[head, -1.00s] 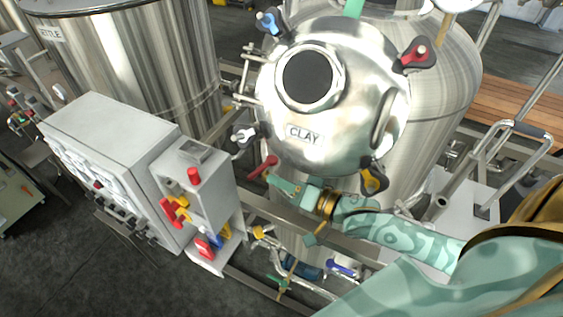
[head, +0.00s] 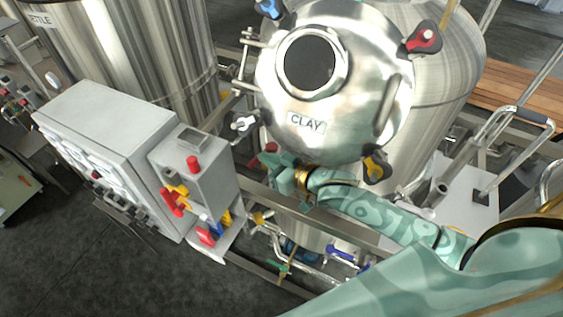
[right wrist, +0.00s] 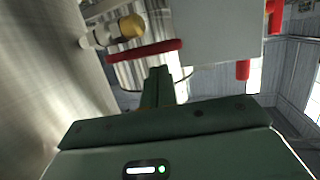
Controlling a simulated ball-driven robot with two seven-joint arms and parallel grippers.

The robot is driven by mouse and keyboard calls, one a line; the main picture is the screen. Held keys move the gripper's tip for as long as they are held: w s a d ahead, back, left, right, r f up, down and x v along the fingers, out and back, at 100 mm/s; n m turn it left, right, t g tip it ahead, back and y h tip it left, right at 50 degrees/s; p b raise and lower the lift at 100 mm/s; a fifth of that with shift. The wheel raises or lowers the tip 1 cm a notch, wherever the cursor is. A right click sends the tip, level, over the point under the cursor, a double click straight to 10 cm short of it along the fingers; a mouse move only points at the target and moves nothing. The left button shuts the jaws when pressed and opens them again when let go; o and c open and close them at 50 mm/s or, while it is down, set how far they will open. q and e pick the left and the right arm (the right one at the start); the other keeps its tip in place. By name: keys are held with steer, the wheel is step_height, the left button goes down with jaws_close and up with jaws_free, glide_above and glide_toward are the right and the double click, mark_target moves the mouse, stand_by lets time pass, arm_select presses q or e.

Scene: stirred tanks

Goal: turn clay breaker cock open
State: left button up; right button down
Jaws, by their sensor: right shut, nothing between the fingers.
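The steel tank with the label CLAY (head: 307,123) stands in the middle of the head view. A cock with a red lever (head: 270,148) is at its lower left, mostly hidden behind my right gripper (head: 276,172). In the right wrist view the red lever (right wrist: 145,51) lies nearly level, just beyond the fingertips, beside a brass-coloured fitting (right wrist: 131,27). My right gripper (right wrist: 160,75) is shut and empty there. I cannot tell whether its tips touch the lever. My left gripper is not in view.
A grey control cabinet (head: 100,130) and a smaller box (head: 195,165) with red, yellow and blue handles stand to the left. A steel rail (head: 330,225) runs below my right arm. Pipes with blue-handled valves (head: 342,255) are lower down. Dark floor is clear at lower left.

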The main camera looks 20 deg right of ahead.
steer(key=x, duration=0.3)
steer(key=shift+s, duration=0.1)
